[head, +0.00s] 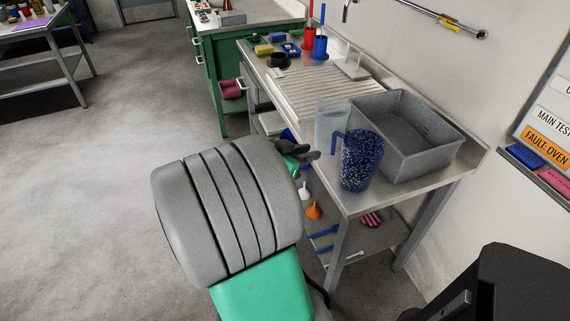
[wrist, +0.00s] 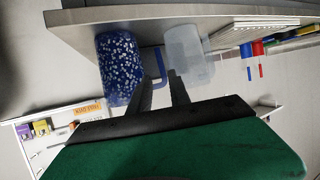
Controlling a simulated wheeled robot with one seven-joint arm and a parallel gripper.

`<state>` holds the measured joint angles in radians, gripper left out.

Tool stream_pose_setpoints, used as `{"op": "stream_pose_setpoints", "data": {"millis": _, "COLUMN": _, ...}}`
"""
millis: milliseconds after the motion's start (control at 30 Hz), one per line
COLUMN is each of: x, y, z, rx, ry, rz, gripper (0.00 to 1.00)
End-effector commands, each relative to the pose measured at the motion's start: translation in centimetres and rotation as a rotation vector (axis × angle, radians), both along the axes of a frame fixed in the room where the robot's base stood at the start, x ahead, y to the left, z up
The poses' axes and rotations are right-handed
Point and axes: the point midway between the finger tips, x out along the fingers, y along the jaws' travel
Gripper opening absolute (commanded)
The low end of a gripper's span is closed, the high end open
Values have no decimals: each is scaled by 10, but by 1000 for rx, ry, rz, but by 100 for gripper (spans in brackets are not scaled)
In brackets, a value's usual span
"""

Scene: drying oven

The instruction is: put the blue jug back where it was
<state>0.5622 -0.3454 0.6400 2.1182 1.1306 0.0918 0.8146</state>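The blue speckled jug (head: 361,162) stands upright at the front corner of the steel bench (head: 352,202), its handle (head: 336,145) facing left toward my gripper. My gripper (head: 313,152) is just left of the handle, with a small gap visible in the head view. In the wrist view, where the bench appears at the top, the jug (wrist: 119,70) is left of centre. The two dark fingers of my gripper (wrist: 161,78) are apart there, and the handle (wrist: 161,62) lines up with the space between them. The fingers do not visibly grip it.
A translucent jug (head: 329,121) stands close behind the blue jug. A grey basin (head: 408,135) is close on its right. A ribbed drainboard (head: 325,92) lies farther back. The lower shelf (head: 375,245) holds funnels and small tools. Open floor lies left.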

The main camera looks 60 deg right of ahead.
Motion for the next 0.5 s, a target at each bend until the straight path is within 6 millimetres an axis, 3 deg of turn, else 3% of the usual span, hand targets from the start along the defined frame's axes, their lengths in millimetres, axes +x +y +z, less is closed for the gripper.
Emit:
{"op": "stream_pose_setpoints", "data": {"millis": 67, "x": 4, "y": 3, "z": -2, "rx": 14, "ry": 0, "rz": 11, "gripper": 23}}
{"op": "stream_pose_setpoints", "data": {"millis": 133, "x": 22, "y": 14, "z": -10, "rx": 78, "ry": -1, "rz": 68, "gripper": 23}}
{"op": "stream_pose_setpoints", "data": {"millis": 167, "x": 36, "y": 22, "z": -17, "rx": 126, "ry": 0, "rz": 113, "gripper": 23}}
{"op": "stream_pose_setpoints", "data": {"millis": 233, "x": 79, "y": 58, "z": -37, "rx": 282, "ry": 22, "rz": 274, "gripper": 23}}
{"op": "stream_pose_setpoints", "data": {"millis": 267, "x": 99, "y": 81, "z": -45, "rx": 361, "ry": 43, "rz": 367, "gripper": 23}}
{"op": "stream_pose_setpoints", "data": {"millis": 300, "x": 125, "y": 117, "z": -56, "rx": 467, "ry": 81, "rz": 509, "gripper": 23}}
{"op": "stream_pose_setpoints", "data": {"millis": 367, "x": 157, "y": 180, "z": -66, "rx": 616, "ry": 164, "rz": 748, "gripper": 23}}
{"op": "stream_pose_setpoints", "data": {"millis": 400, "x": 170, "y": 224, "z": -70, "rx": 700, "ry": 230, "rz": 912, "gripper": 23}}
{"op": "stream_pose_setpoints", "data": {"millis": 500, "x": 175, "y": 324, "z": -70, "rx": 850, "ry": 421, "rz": 1303, "gripper": 23}}
